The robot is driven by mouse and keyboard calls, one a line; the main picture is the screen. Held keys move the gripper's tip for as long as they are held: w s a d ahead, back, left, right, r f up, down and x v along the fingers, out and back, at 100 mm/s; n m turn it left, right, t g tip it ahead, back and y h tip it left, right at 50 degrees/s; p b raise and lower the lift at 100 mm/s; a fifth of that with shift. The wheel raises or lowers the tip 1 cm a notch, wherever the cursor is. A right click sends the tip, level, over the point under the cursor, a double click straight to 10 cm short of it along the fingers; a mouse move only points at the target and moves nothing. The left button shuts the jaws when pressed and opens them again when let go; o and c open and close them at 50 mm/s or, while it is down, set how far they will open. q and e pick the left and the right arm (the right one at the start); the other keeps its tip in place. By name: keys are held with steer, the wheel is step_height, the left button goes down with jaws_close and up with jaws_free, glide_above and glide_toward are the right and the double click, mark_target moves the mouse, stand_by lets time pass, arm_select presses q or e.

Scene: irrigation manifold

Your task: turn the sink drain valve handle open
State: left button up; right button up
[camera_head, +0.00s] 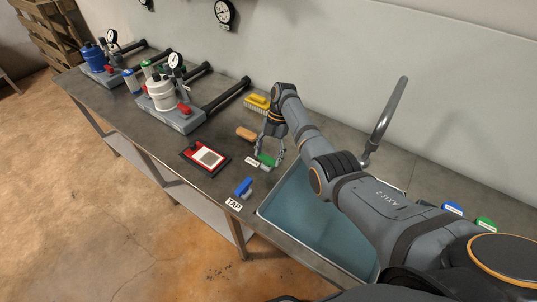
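The green valve handle (266,159) sits on the bench just left of the sink, beside a small white label (252,161) too small to read surely. A blue valve handle (243,187) stands nearer the front, by a label reading TAP (234,204). My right gripper (270,154) points down over the green handle. Its fingers are spread, with the tips close to the handle on either side. I cannot tell whether they touch it. The fingers hide part of the handle. My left gripper is out of view.
The sink basin (310,222) with a tall grey faucet (385,120) lies under my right arm. A red-framed clipboard (205,158), wooden-handled tool (246,134) and yellow brush (257,103) lie nearby. Manifold units with gauges (170,116) stand farther left.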

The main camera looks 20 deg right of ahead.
steer(key=o, duration=0.4)
steer(key=shift+o, duration=0.2)
steer(key=shift+r, duration=0.1)
steer(key=v, duration=1.1)
steer(key=shift+r, duration=0.4)
steer(key=shift+w+d, duration=0.1)
steer(key=shift+w, duration=0.05)
